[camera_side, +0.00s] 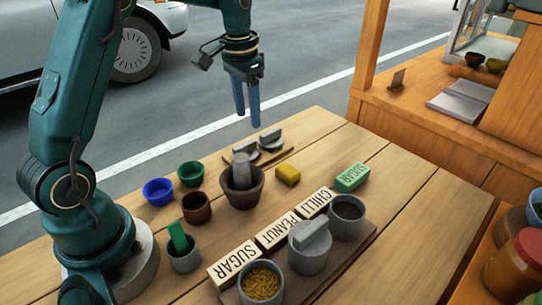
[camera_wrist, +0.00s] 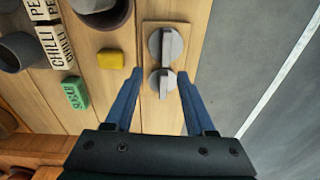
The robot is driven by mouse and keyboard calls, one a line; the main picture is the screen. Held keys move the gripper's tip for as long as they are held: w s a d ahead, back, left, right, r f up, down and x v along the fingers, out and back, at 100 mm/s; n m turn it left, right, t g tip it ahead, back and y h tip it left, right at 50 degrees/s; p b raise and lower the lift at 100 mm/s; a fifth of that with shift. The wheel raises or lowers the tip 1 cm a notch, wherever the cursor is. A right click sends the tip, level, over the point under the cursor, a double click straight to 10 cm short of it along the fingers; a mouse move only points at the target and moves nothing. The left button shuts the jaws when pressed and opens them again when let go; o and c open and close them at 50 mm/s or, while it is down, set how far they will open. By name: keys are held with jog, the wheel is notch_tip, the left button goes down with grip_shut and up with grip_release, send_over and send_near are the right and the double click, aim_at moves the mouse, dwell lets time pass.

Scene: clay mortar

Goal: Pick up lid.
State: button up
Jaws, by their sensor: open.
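Two grey round lids with raised bar handles lie on a small wooden board (camera_wrist: 150,110). In the wrist view the far lid (camera_wrist: 174,46) is above the near lid (camera_wrist: 154,84). A third grey lid (camera_side: 310,236) sits on the middle pot. My gripper (camera_side: 247,115) is open and empty, fingers pointing down, above the table's back edge near the board. In the wrist view the near lid shows between its blue fingers (camera_wrist: 161,73).
The mortar with pestle (camera_side: 241,187) stands in front of the lids. A yellow block (camera_side: 287,175) and a green block (camera_side: 351,177) lie to its right. Blue (camera_side: 158,191) and green (camera_side: 190,173) bowls stand left. An open pot (camera_side: 347,217) stands front right.

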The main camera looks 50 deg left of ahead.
aim_at(244, 144)
jog(key=shift+g, duration=0.5)
jog(key=f, duration=0.1)
jog(key=a+f, duration=0.1)
jog(key=f, duration=0.1)
jog(key=shift+s+a+f, duration=0.15)
jog(key=shift+s+f, duration=0.1)
jog(key=shift+f, duration=2.45)
grip_shut()
